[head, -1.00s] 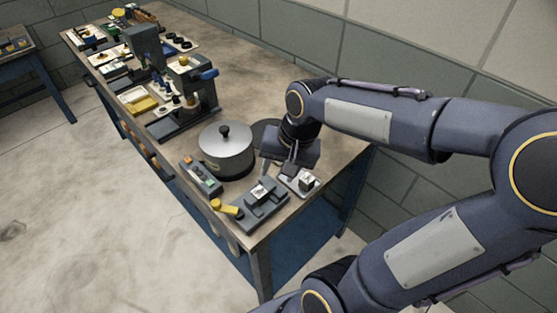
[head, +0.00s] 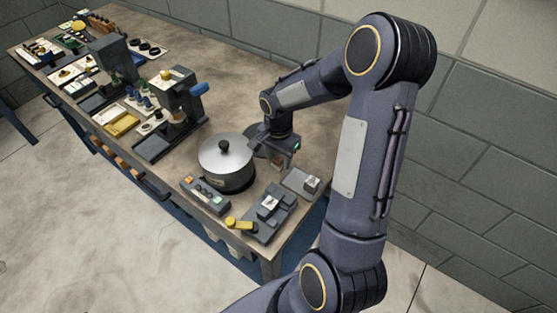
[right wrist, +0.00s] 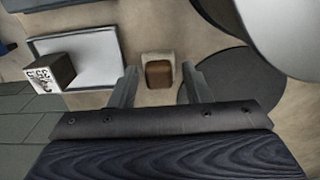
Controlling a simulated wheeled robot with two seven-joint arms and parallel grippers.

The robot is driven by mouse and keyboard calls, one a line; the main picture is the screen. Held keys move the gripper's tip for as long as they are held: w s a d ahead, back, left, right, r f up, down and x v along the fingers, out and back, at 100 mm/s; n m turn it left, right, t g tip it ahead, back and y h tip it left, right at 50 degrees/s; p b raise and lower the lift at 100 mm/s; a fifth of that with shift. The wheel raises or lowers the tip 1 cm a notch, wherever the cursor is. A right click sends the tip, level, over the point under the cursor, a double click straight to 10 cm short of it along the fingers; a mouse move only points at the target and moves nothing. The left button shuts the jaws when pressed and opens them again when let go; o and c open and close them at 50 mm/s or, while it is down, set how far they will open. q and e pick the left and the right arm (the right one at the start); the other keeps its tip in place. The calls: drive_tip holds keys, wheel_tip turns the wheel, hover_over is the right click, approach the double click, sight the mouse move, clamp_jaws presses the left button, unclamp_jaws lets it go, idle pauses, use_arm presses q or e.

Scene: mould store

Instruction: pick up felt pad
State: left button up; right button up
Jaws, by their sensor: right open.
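A small block with a pale beige rim and a brown face, which I take for the felt pad (right wrist: 158,73), shows in the right wrist view. It lies on the table between a tray and a dark disc. My right gripper (right wrist: 159,84) is open, with one fingertip on each side of the block and gaps between. In the head view my right gripper (head: 279,153) is low behind the pot, and a bit of brown shows under it, mostly hidden. My left gripper is not in view.
A lidded metal pot (head: 226,165) stands close to the left of my gripper. A flat dark disc (right wrist: 238,88) lies beside the right finger. A shallow tray (right wrist: 95,57) holds a marked cube (right wrist: 50,73). A grey fixture (head: 270,213) stands nearer the front edge.

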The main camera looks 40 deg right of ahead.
drive_tip(key=shift+f, duration=0.35)
drive_tip(key=shift+c, duration=0.3)
drive_tip(key=c, duration=0.7)
drive_tip(key=shift+r, duration=0.1)
drive_tip(key=shift+r, duration=0.5)
wheel_tip(320, 180, up, 2)
drive_tip(key=shift+r, duration=0.2)
drive_tip(key=s+d+r+b, duration=0.1)
drive_tip(key=s+r, duration=0.2)
drive_tip(key=s, duration=0.1)
drive_tip(key=s+d+r+b, duration=0.1)
drive_tip(key=s+d+r, duration=0.1)
drive_tip(key=s+r, duration=0.1)
drive_tip(key=s+d+r, duration=0.2)
drive_tip(key=s+r, duration=0.1)
drive_tip(key=s, duration=0.3)
drive_tip(key=shift+s+d+r+b, duration=0.1)
drive_tip(key=shift+r+b, duration=0.15)
drive_tip(key=shift+b, duration=0.15)
